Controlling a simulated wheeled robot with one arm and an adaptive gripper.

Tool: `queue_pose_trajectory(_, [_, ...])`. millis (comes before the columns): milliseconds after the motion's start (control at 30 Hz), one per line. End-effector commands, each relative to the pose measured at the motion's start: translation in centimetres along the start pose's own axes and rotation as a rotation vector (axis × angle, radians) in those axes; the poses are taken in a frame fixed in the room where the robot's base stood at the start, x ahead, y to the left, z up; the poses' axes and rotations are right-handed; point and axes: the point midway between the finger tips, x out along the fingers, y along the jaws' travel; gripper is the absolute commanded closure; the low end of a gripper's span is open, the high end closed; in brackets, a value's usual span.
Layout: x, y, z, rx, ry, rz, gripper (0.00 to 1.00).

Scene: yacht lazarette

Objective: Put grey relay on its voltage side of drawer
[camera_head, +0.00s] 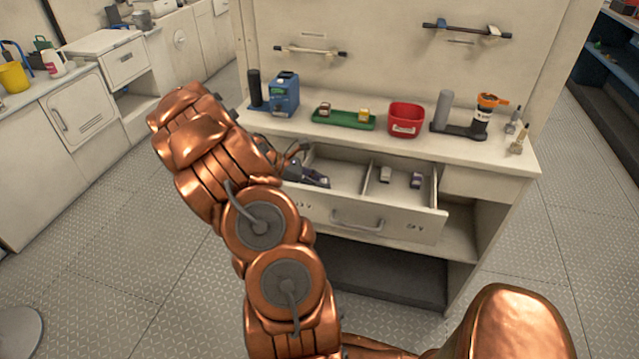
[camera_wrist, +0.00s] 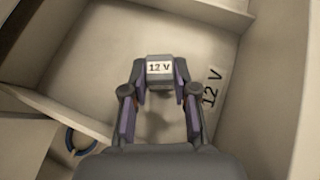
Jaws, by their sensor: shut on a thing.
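My gripper (camera_wrist: 160,112) is shut on a grey relay (camera_wrist: 160,71) with a white "12 V" label facing the wrist camera. It holds the relay over or inside a drawer compartment; whether the relay touches the floor I cannot tell. A "12 V" mark (camera_wrist: 212,88) lies on the floor beside it, at right. In the head view, the open drawer (camera_head: 357,222) has a divider (camera_head: 371,176) and a mark at each end of its front, too small to read surely. My gripper (camera_head: 314,179) is at its left compartment, partly hidden by my arm; the relay is not clear there.
On the bench top stand a blue container (camera_head: 284,95), a green tray (camera_head: 344,121) with two small blocks, a red bin (camera_head: 405,120) and an orange-topped item (camera_head: 486,110).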

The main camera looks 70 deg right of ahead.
Motion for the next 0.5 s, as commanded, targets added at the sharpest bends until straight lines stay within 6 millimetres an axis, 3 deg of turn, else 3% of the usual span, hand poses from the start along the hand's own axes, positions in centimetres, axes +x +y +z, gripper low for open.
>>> queue_pose_trajectory(400, [0.41,0.00,-0.64,-0.001,0.001,0.001,1.00])
queue_pose_trajectory(433, [0.42,0.00,-0.65,0.000,0.001,0.001,0.71])
queue_pose_trajectory(500, [0.38,0.01,-0.60,0.000,0.002,0.001,0.64])
